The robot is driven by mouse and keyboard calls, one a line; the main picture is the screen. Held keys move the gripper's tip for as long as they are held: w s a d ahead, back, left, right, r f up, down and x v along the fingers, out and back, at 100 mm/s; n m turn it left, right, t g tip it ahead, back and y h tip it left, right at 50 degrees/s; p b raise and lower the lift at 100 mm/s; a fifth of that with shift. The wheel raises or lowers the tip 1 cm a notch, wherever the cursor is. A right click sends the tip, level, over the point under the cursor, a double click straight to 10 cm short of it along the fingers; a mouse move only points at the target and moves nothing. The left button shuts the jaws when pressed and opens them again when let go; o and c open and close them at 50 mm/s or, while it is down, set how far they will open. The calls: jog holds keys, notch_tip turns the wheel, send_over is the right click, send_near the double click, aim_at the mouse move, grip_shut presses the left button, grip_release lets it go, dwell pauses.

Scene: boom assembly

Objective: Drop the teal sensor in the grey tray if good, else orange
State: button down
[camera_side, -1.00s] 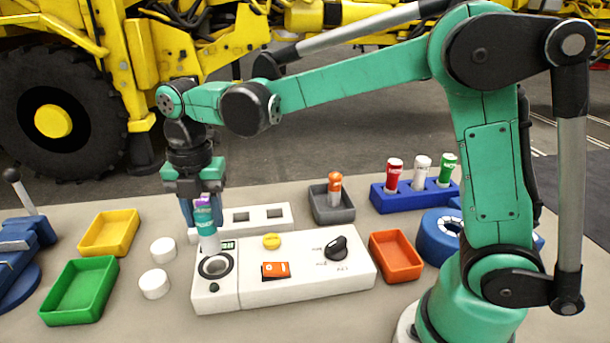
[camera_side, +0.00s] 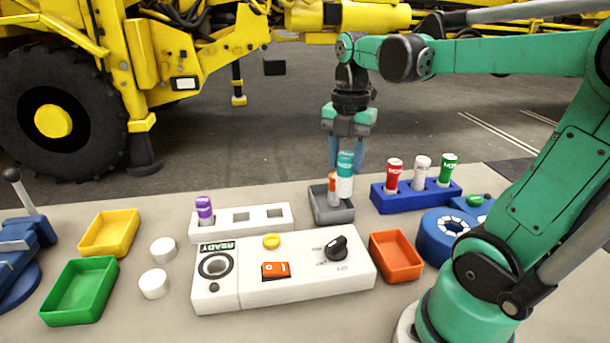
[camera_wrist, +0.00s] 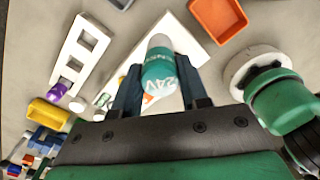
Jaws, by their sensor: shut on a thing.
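My gripper (camera_side: 347,150) is shut on the teal sensor (camera_side: 345,163), a teal and white cylinder held upright. In the side view it hangs at the grey tray (camera_side: 334,215), in front of or above it. The wrist view shows the teal sensor (camera_wrist: 158,72) between my two fingers, with "24V" lettering on it. An orange-capped sensor (camera_side: 332,190) stands in the grey tray, partly hidden by the teal one. The orange tray (camera_side: 396,257) is empty at the right of the tester; it also shows in the wrist view (camera_wrist: 218,14). The tester (camera_side: 285,272) has an empty round socket and its display reads READY.
A white rack (camera_side: 243,221) holds a purple sensor (camera_side: 204,208). A blue rack (camera_side: 415,194) with red, white and green sensors stands right of the grey tray. Yellow (camera_side: 109,233) and green (camera_side: 80,291) trays lie at the left, with two white discs (camera_side: 158,266) nearby.

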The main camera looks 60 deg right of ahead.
jog(key=s+d+m, duration=0.3)
jog(key=s+d, duration=0.1)
jog(key=s, duration=0.6)
notch_tip(320, 180, down, 6)
jog(key=shift+s+a+f, duration=0.2)
jog(key=shift+c, duration=1.9)
grip_release()
jog(key=shift+r, duration=2.8)
